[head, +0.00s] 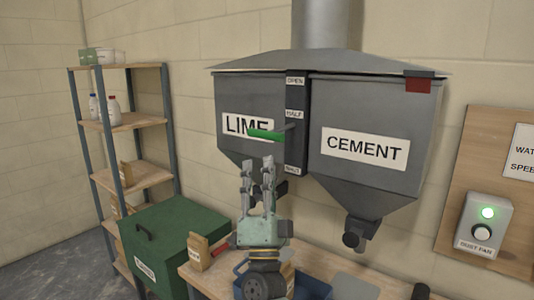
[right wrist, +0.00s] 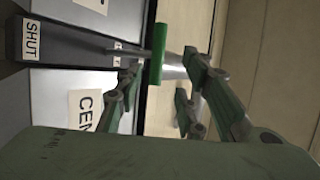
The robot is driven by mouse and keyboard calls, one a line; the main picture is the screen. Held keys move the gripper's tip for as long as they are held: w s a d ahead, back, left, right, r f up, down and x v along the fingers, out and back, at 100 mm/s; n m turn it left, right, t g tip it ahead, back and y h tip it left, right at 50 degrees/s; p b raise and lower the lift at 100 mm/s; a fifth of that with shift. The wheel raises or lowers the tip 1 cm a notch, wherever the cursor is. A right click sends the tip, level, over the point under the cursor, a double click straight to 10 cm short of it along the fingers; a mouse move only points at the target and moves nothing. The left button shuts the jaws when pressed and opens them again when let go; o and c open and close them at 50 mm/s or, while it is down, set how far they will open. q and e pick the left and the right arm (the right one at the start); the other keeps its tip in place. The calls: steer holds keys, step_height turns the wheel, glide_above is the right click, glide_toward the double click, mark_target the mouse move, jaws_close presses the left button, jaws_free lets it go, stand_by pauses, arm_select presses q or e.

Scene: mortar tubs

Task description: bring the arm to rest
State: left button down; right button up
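My right gripper (head: 257,163) points upward in the head view, just below the green lever handle (head: 266,135). Its fingers are apart with nothing between them. In the right wrist view the green handle (right wrist: 157,55) shows beyond and between the open fingertips (right wrist: 166,62). The handle appears clear of the fingers, though the exact gap is hard to judge. The lever comes out of a dark slotted strip (head: 296,140) labelled OPEN, HALF and SHUT, between the LIME bin (head: 235,100) and the CEMENT bin (head: 365,105). My left gripper is not in view.
A wooden bench (head: 205,278) runs below the bins, with a paper carton (head: 198,252) and a blue tub (head: 312,287). A green chest (head: 172,225) and shelving (head: 138,122) stand left. A control box with a green light (head: 484,222) is on the right.

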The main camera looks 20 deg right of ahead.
steer(key=shift+s+a+f, duration=0.2)
steer(key=shift+s+f, duration=0.05)
steer(key=shift+f, duration=0.2)
steer(key=shift+s+a+f, duration=0.15)
steer(key=shift+s+f, duration=0.05)
steer(key=shift+f, duration=0.25)
